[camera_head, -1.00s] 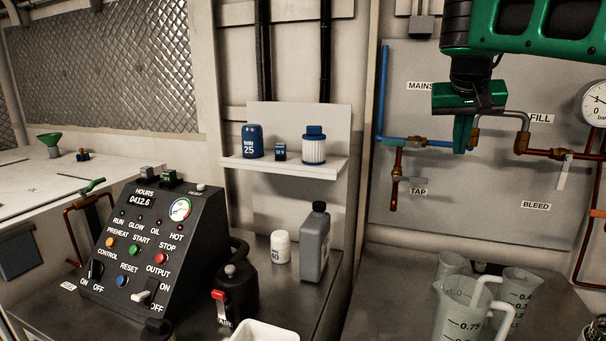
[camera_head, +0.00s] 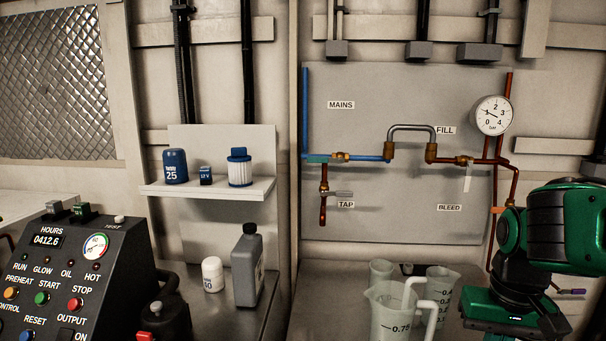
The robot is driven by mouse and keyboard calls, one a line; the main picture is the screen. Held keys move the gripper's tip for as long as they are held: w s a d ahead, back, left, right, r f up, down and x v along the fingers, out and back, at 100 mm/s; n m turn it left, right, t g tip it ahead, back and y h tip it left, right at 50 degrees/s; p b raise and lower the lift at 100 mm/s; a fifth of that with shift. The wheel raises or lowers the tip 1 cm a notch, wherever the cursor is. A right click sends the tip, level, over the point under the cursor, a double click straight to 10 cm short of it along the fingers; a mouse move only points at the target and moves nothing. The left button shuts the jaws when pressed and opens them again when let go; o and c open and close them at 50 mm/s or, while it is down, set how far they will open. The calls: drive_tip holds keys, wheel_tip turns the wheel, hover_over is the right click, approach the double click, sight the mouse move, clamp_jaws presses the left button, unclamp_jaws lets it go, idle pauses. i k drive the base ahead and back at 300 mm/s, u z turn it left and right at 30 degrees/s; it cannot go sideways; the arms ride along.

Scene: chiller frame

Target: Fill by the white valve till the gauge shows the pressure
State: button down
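The round pressure gauge (camera_head: 493,115) is on the wall panel at the upper right. Its dial runs from 0 to 4 bar; the thin needle seems to point left, near the 1, but is too small to read exactly. The white valve lever (camera_head: 468,178) hangs down from the copper pipe below and left of the gauge, above the BLEED label (camera_head: 449,208). A grey looped hose (camera_head: 411,128) joins the blue pipe side to the copper side by the FILL label (camera_head: 445,130). My gripper's green body (camera_head: 515,314) is low at the right, apart from the valve; its fingers are out of frame.
A TAP valve (camera_head: 337,194) is on the left branch under the MAINS pipe (camera_head: 305,112). Clear jugs (camera_head: 391,312) stand on the counter below. A shelf (camera_head: 208,189) and control box (camera_head: 65,265) are at left.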

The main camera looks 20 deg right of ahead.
sight(466, 187)
drive_tip(key=z, duration=1.1)
drive_tip(key=k, duration=0.25)
drive_tip(key=u, duration=0.1)
drive_tip(key=i, duration=0.25)
